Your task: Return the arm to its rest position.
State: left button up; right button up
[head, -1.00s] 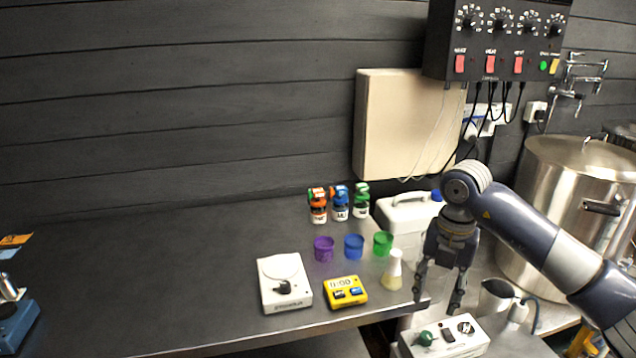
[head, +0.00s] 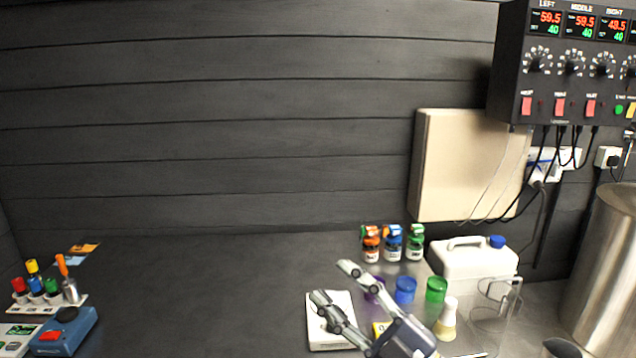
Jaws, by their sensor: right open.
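My right gripper (head: 335,284) is in the lower middle of the head view. Its two fingers are spread apart with nothing between them, and they point up and to the left. It hangs in front of the white scale (head: 318,336), the purple cup (head: 376,287) and the yellow timer (head: 381,328), hiding parts of each. Its arm comes in from the bottom edge. My left gripper is not in the view.
Blue (head: 405,290) and green (head: 436,289) cups and a flask (head: 446,322) stand right of my gripper. Small bottles (head: 393,246) and a white canister (head: 473,262) stand behind. A blue device (head: 66,333) is far left. The counter's middle (head: 200,290) is bare.

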jog(key=w+d+f+m+t+h, duration=0.2)
jog(key=d+f+m+t+h, duration=0.25)
jog(key=d+m+h, duration=0.35)
jog(key=s+d+f+m+g+h, duration=0.3)
jog(key=d+f+m+h, duration=0.15)
jog(key=f, duration=0.35)
jog(key=s+d+f+m+g+h, duration=0.2)
jog(key=d+f+m+h, duration=0.3)
jog(key=f, duration=0.4)
jog(key=s+f+m+g, duration=0.1)
jog(key=s+f+g, duration=0.5)
jog(key=s, duration=0.5)
jog(key=s+f+g, duration=0.5)
jog(key=s+f, duration=0.3)
jog(key=s, duration=0.3)
notch_tip(320, 180, down, 26)
jog(key=s+g, duration=0.1)
jog(key=s, duration=0.1)
jog(key=s+d+f+g, duration=0.1)
jog(key=s+d+f, duration=0.1)
jog(key=s+f, duration=1.4)
jog(key=shift+s+d+f, duration=0.2)
jog(key=shift+s+f, duration=0.2)
jog(key=shift+s, duration=0.15)
